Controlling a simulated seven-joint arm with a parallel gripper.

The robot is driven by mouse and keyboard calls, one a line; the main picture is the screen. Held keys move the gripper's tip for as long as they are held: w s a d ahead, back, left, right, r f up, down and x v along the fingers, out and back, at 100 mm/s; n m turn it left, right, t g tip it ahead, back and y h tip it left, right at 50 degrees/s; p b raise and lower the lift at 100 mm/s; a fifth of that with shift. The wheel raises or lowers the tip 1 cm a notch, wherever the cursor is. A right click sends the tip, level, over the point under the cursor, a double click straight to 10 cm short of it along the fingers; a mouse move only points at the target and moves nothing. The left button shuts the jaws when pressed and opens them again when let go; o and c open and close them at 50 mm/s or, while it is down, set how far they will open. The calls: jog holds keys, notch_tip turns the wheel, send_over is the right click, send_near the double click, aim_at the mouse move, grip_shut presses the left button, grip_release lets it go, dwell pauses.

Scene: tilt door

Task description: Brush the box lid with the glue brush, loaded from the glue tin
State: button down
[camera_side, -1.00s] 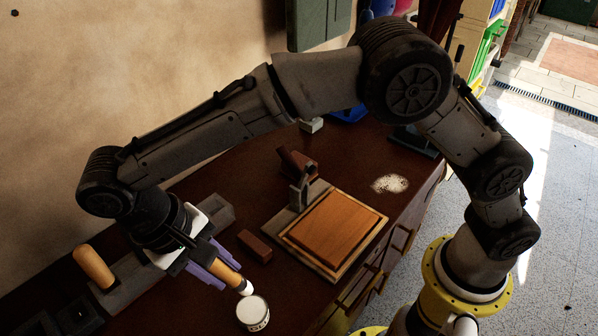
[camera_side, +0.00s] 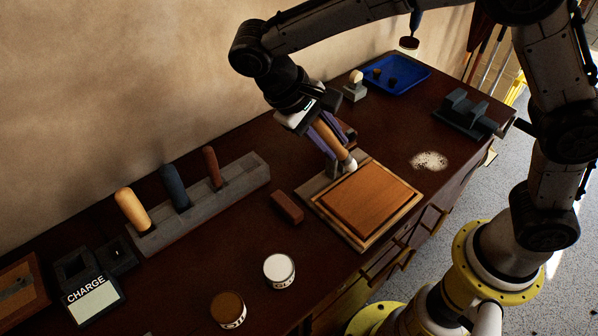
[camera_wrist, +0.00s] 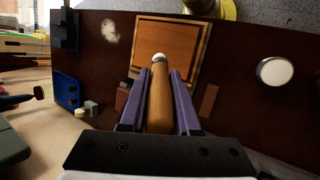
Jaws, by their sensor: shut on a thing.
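My gripper (camera_side: 336,150) has purple fingers shut on the glue brush (camera_side: 334,137), which has a wooden handle and a white tip pointing down. The brush also shows in the wrist view (camera_wrist: 159,108). The box lid (camera_side: 366,204) is an orange-brown wooden panel lying flat in a paler frame. The brush tip is at the lid's far left edge; I cannot tell whether it touches. A tin with white contents (camera_side: 279,268), seemingly the glue tin, stands open left of the lid; it also shows in the wrist view (camera_wrist: 275,71). No glue mark is visible on the lid.
A second tin with brown contents (camera_side: 228,308) stands beside the white one. A brown block (camera_side: 287,207) lies left of the lid. A grey rack (camera_side: 238,190) holds several handled tools. A blue tray (camera_side: 400,75) and dark fixture (camera_side: 467,112) stand farther back. A pale speckled patch (camera_side: 430,160) marks the bench.

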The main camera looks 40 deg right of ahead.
jog(key=shift+w+d+r, duration=0.1)
jog(key=shift+w+d, duration=0.1)
jog(key=shift+d, duration=0.55)
jog(key=shift+f, duration=2.4)
